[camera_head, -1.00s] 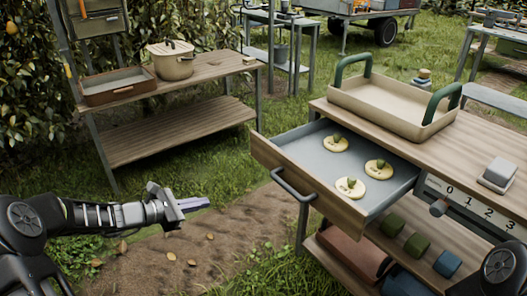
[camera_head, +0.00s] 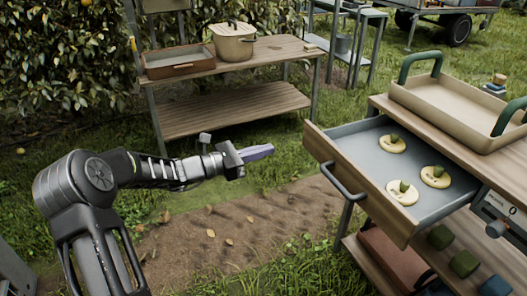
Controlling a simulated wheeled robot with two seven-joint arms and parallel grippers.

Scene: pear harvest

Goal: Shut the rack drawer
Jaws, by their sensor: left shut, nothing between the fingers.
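The rack drawer (camera_head: 352,184) is pulled out from the wooden rack on the right. Its wooden front carries a dark bar handle (camera_head: 341,184) and faces left toward my left arm. Inside its grey tray lie three pale round pieces with green tops, one of them a pale disc (camera_head: 402,193). My left gripper (camera_head: 262,152) is shut and empty. It hovers over the grass and dirt, left of the drawer front, with a clear gap to it. My right gripper is out of view.
A beige tray with green handles (camera_head: 440,117) stands on the rack top (camera_head: 385,103). Several coloured blocks lie on its lower shelf, including a green block (camera_head: 463,263). At the back left, a wooden table (camera_head: 285,47) holds a pot (camera_head: 233,42) and a brown tray (camera_head: 178,60).

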